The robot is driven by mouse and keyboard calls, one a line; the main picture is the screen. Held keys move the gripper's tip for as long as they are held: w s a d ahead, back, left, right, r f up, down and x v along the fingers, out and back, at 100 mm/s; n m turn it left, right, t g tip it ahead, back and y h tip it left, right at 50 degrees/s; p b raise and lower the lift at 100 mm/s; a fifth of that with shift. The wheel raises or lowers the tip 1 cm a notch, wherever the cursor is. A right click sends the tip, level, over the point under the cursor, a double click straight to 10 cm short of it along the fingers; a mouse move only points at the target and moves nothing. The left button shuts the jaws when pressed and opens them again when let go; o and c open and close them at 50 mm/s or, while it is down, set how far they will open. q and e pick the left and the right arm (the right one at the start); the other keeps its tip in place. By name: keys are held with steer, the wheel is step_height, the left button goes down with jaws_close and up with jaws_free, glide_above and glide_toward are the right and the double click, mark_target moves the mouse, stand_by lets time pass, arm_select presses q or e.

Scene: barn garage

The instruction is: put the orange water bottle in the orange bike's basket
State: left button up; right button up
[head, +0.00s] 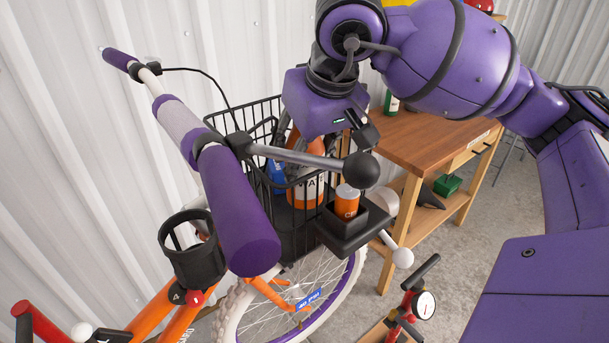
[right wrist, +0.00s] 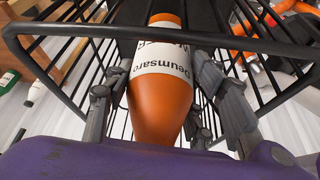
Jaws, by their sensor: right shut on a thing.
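The orange water bottle (head: 309,190), with a white lettered label, is inside the black wire basket (head: 222,122) on the front of the orange bike (head: 152,318). My right gripper (head: 306,160) reaches down into the basket and is shut on the bottle. The right wrist view shows the bottle (right wrist: 162,88) between the two fingers of the gripper (right wrist: 162,72), with its tapered orange end towards my palm and basket wires around it. I cannot tell whether the bottle touches the basket floor. My left gripper is out of view.
The handlebar with purple grips (head: 237,215) crosses in front of the basket. A holder with an orange can (head: 347,201) sits beside the basket. A blue item (head: 276,172) is in the basket. A wooden workbench (head: 425,135) stands behind, and a red pump (head: 407,307) stands below right.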

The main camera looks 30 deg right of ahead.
mark_target(305, 174)
steer(key=shift+f, duration=2)
steer(key=shift+f, duration=0.2)
steer(key=o, duration=1.6)
steer(key=shift+c, duration=0.2)
